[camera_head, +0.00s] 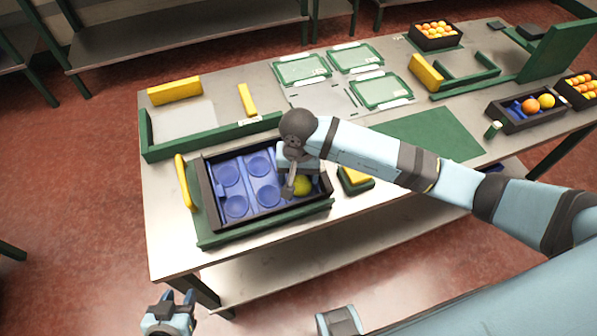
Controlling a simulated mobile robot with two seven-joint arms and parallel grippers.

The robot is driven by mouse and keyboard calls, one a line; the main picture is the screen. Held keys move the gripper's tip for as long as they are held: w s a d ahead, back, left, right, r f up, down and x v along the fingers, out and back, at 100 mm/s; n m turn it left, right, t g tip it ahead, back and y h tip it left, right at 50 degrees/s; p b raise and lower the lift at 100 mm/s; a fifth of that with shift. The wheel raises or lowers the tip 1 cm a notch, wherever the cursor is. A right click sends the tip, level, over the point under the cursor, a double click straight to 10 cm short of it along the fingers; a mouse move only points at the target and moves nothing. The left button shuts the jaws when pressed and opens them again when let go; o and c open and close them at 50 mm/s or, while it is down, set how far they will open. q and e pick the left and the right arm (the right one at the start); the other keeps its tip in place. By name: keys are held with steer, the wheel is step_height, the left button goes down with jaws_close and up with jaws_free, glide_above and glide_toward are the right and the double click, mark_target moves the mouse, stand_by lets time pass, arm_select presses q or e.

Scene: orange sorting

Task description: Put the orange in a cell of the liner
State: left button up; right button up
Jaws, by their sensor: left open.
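A black crate (207,190) with a blue liner (247,184) of round cells stands on the near left of the table. Several cells on its left and middle are empty. A yellow-green orange (303,187) is at the crate's right side, partly hidden by my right gripper (288,191). The gripper points down beside or around the fruit; I cannot tell whether its fingers touch it. My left gripper (180,298) is open and empty, low in front of the table's near left edge.
Green frames (381,90) and yellow blocks (174,91) lie around. A green mat (428,133) is clear, partly behind my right arm.

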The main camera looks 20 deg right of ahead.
step_height(320, 180, up, 12)
steer(key=b, duration=0.1)
steer(key=shift+b, duration=0.35)
stand_by(0.5)
